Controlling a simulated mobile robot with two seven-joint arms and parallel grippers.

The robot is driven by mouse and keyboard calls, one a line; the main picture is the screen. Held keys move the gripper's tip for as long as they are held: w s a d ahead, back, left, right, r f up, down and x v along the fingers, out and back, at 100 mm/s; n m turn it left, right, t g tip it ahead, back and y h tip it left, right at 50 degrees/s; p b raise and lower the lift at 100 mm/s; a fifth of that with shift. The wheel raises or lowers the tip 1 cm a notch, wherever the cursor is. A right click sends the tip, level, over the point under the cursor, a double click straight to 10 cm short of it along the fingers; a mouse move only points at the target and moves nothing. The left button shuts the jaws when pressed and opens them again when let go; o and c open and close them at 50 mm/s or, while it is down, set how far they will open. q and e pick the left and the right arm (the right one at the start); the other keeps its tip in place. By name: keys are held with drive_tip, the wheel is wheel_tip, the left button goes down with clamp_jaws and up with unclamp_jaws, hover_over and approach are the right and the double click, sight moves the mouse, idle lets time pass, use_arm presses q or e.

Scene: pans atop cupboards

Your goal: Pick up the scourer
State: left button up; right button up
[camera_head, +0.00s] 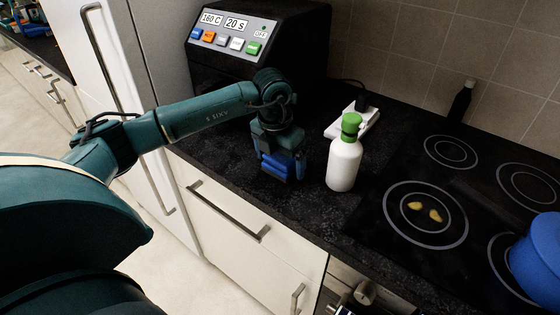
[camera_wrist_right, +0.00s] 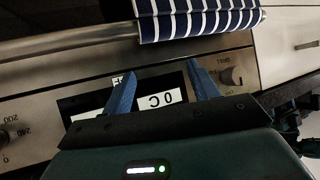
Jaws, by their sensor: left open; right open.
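I cannot make out a scourer in either view; the spot under my left gripper is hidden by its fingers. In the head view my left gripper (camera_head: 281,168) points down over the dark worktop (camera_head: 240,165), left of a white bottle with a green cap (camera_head: 344,162). It is open, and I cannot see anything between its blue fingers. In the right wrist view my right gripper (camera_wrist_right: 160,76) is open and empty, facing the oven's control panel (camera_wrist_right: 240,68).
A black appliance with coloured buttons (camera_head: 228,35) stands behind the left arm. A striped towel (camera_wrist_right: 195,20) hangs on the oven handle (camera_wrist_right: 70,40).

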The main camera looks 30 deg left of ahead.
sight(280, 155)
use_arm(q)
drive_tip(key=c, duration=1.2)
drive_tip(key=shift+o, duration=0.2)
wheel_tip(280, 155, up, 10)
drive_tip(key=shift+b, duration=0.5)
